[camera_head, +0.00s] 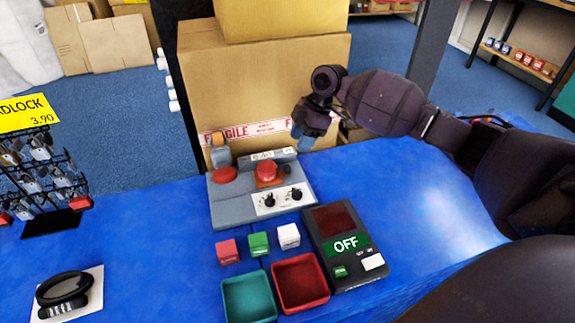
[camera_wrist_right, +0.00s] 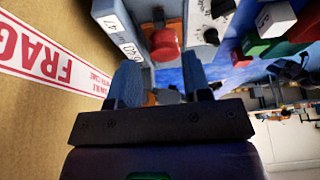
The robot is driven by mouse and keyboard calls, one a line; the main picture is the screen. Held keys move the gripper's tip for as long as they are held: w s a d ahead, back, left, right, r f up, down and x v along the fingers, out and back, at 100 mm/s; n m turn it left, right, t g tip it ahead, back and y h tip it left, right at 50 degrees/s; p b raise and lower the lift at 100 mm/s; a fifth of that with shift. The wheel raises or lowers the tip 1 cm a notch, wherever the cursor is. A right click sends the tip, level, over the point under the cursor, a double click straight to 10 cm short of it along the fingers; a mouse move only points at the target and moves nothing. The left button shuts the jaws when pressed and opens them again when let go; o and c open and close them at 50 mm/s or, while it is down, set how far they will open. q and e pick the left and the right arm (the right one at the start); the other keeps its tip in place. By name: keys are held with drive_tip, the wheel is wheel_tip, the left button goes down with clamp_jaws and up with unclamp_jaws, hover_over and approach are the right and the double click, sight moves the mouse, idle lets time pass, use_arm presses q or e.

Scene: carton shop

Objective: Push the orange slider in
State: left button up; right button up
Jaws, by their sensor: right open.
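A grey control box (camera_head: 235,205) stands on the blue counter. A grey post at its back left has an orange top (camera_head: 217,140); I cannot tell for certain whether this is the slider. A red knob (camera_head: 266,170), with orange beside it, sits near the middle, and a flat red button (camera_head: 225,174) is at the left. My right gripper (camera_head: 299,134) is above and behind the box's back right corner, apart from it. In the wrist view its fingers (camera_wrist_right: 160,70) are spread with nothing held, pointing towards the box and red knob (camera_wrist_right: 164,44). My left gripper is out of view.
A large carton (camera_head: 290,85) with FRAGILE tape stands close behind the box and gripper. In front are small cubes, a green tray (camera_head: 227,304), a red tray (camera_head: 278,301) and a dark OFF device (camera_head: 322,240). A padlock rack (camera_head: 55,225) stands left.

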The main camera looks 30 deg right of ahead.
sight(287, 167)
drive_tip(key=b+x, duration=0.1)
drive_tip(key=x, duration=0.7)
drive_tip(key=shift+f+b, duration=0.25)
drive_tip(key=shift+b, duration=0.05)
drive_tip(key=shift+w+a+f, duration=0.1)
drive_tip(key=shift+a+f, duration=0.2)
drive_tip(key=shift+f, duration=0.15)
clamp_jaws()
